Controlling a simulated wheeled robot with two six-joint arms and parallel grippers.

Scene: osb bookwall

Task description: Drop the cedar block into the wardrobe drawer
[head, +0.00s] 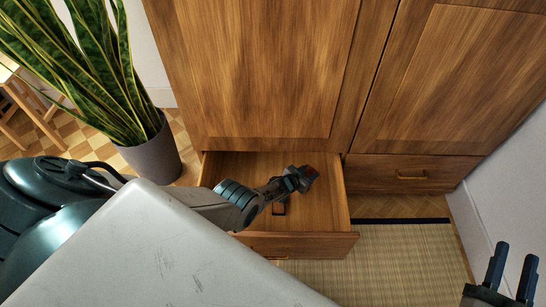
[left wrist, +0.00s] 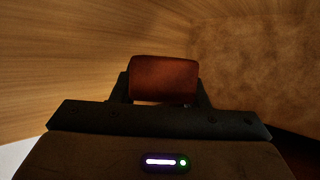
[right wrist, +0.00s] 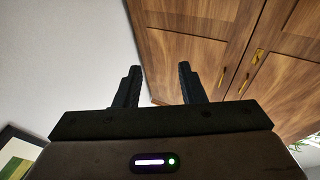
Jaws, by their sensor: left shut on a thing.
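The reddish-brown cedar block (head: 311,172) is between the fingers of my left gripper (head: 302,176). In the left wrist view, the block (left wrist: 164,78) fills the space between the fingertips. The wooden wardrobe drawer (head: 300,246) is pulled open at the foot of the wardrobe. My left gripper is above the drawer's opening, toward its right side, and shut on the block. My forearm hides part of the drawer's inside. My right gripper (head: 511,269) is open and empty at the lower right; its spread fingers show in the right wrist view (right wrist: 158,85).
The wardrobe (head: 265,70) stands behind the open drawer, with a shut drawer (head: 413,173) to the right. A potted snake plant (head: 151,155) stands to the left. A pale tabletop-like surface (head: 160,255) fills the lower left. A straw mat (head: 405,265) covers floor at right.

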